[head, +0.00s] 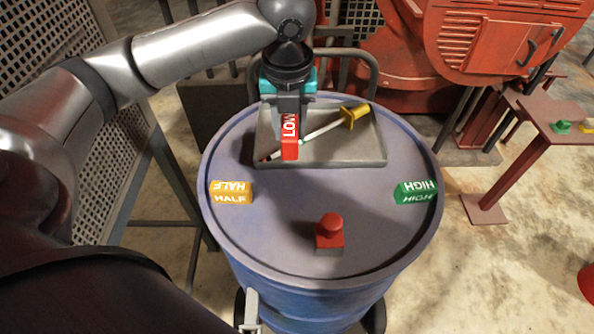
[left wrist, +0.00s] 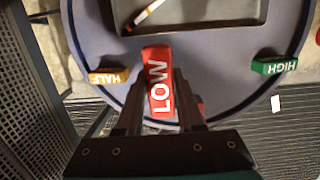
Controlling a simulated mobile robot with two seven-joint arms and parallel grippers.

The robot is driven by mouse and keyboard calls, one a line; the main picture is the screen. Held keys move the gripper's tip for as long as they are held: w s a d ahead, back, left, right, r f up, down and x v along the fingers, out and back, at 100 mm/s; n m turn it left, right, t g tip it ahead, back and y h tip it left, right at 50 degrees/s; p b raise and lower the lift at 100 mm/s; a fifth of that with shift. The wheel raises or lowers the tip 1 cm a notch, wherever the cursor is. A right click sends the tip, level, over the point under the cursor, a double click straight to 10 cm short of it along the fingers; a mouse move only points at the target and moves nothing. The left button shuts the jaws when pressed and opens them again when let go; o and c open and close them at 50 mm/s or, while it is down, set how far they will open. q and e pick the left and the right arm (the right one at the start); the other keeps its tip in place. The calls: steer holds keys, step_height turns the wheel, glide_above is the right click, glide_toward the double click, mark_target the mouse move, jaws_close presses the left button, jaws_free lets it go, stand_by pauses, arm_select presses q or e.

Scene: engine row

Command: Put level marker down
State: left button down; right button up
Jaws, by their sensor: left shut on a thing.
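My left gripper (head: 291,112) is shut on the red LOW marker (head: 290,140), which hangs upright over the grey tray (head: 350,158) on the blue drum. In the left wrist view the LOW marker (left wrist: 159,82) sits between the fingers, its letters facing the camera. The yellow HALF marker (head: 231,192) stands at the left of the drum top (head: 285,225). The green HIGH marker (head: 416,192) stands at the right. I cannot tell the gap between the LOW marker and the tray. My right gripper is not in view.
A dipstick with a yellow handle (head: 353,115) lies in the tray, partly behind the LOW marker. A red button block (head: 330,234) stands at the drum's front. A red engine (head: 500,45) is behind, and a red stand (head: 535,112) is at right. The drum's middle is clear.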

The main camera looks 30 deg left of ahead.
arm_select(q)
step_height(320, 180, down, 14)
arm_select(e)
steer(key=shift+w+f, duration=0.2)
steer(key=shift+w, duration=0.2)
arm_select(q)
steer(key=shift+f, duration=0.1)
steer(key=c, duration=0.5)
jaws_free()
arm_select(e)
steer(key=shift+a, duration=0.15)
arm_select(q)
steer(key=r, duration=0.4)
steer(key=s+r, duration=0.1)
steer(key=r, duration=0.3)
steer(key=d+r, duration=0.1)
steer(key=r, duration=0.3)
steer(key=shift+s, duration=0.2)
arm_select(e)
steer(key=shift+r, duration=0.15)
